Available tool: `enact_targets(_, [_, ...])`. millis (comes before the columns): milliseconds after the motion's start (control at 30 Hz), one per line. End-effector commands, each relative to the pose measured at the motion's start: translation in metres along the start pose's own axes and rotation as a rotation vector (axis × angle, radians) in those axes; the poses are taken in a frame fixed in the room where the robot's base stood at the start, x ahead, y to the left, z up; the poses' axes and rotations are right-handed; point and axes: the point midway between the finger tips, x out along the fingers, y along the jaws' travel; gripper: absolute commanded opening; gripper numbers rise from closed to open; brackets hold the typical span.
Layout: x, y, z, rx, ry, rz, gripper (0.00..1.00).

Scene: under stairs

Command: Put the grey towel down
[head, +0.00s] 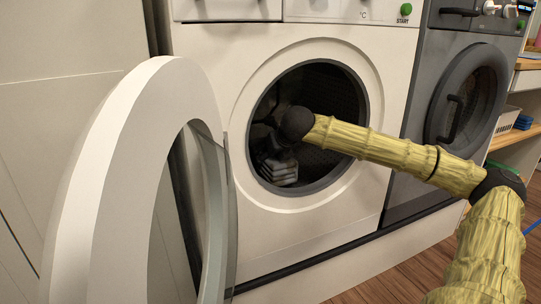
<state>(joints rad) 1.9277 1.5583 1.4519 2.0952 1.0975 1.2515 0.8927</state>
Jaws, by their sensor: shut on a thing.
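My gripper (267,158) is dark and small in the head view, inside the drum of the white washing machine (225,50). My yellow arm reaches in through the round opening from the right. A grey, folded-looking thing, which I take to be the grey towel (283,173), shows at the lower left of the drum opening, right at my gripper. My gripper is shut on it. The fingers are in shadow and partly hidden by my wrist. I cannot tell whether the towel touches the drum floor.
The white machine's round door (125,150) stands wide open at the left front. A dark grey machine (415,140) with its door shut stands to the right. Beyond it are shelves with a white basket (507,119). Wooden floor (410,272) shows at the bottom right.

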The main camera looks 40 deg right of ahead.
Motion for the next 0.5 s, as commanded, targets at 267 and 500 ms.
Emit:
enact_targets(267, [0.0036, -0.0002, -0.0039, 0.000, 0.000, 0.000, 0.32])
enact_targets(500, [0.0061, -0.0002, -0.0063, 0.000, 0.000, 0.000, 0.80])
